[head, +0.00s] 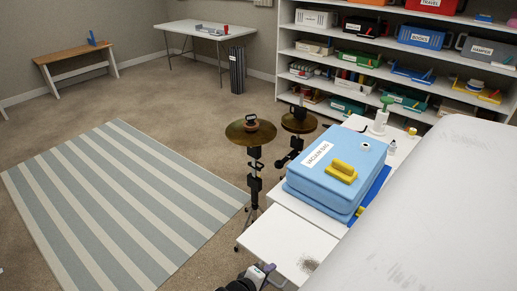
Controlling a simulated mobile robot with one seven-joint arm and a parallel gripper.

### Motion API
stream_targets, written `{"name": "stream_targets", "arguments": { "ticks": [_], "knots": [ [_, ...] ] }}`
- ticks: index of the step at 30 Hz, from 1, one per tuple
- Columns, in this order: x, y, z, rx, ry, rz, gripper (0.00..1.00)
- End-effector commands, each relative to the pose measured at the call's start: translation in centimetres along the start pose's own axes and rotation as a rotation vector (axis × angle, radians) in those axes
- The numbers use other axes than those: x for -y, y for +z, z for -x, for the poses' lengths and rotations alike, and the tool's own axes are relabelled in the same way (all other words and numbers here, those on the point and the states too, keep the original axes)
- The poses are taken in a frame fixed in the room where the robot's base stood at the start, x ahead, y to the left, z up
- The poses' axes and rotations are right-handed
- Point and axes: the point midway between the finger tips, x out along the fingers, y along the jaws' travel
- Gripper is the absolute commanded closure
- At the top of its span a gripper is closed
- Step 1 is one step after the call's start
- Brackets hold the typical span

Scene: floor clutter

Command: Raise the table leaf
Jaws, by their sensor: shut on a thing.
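The table leaf (283,238) is a white panel with a dark smudge near its front edge. It extends from the near side of a white table (355,123) and looks close to level, though I cannot tell its exact angle. My gripper (262,275) is at the leaf's near left edge, at the bottom of the head view. It is shut on the leaf's edge, but its fingertips are small and partly hidden.
A blue vacuum bag case (318,180) with a yellow handle (342,171) sits on the table beside the leaf. Drum-kit cymbals (250,132) on stands are just behind. A large pale shape hides the lower right. A striped rug (120,205) lies clear at left.

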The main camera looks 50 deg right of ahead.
Motion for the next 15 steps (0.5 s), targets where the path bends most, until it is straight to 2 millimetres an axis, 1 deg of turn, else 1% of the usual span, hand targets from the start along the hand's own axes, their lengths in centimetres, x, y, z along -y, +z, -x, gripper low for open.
{"name": "stream_targets", "arguments": {
  "ticks": [1, 5, 15],
  "knots": [
    [-0.7, 0.0, 0.5, -0.002, 0.020, -0.001, 0.68],
    [-0.6, -0.2, 2.1, -0.005, 0.019, 0.000, 0.68],
    [0.1, -0.2, 8.9, -0.005, 0.004, 0.002, 0.68]
  ]
}}
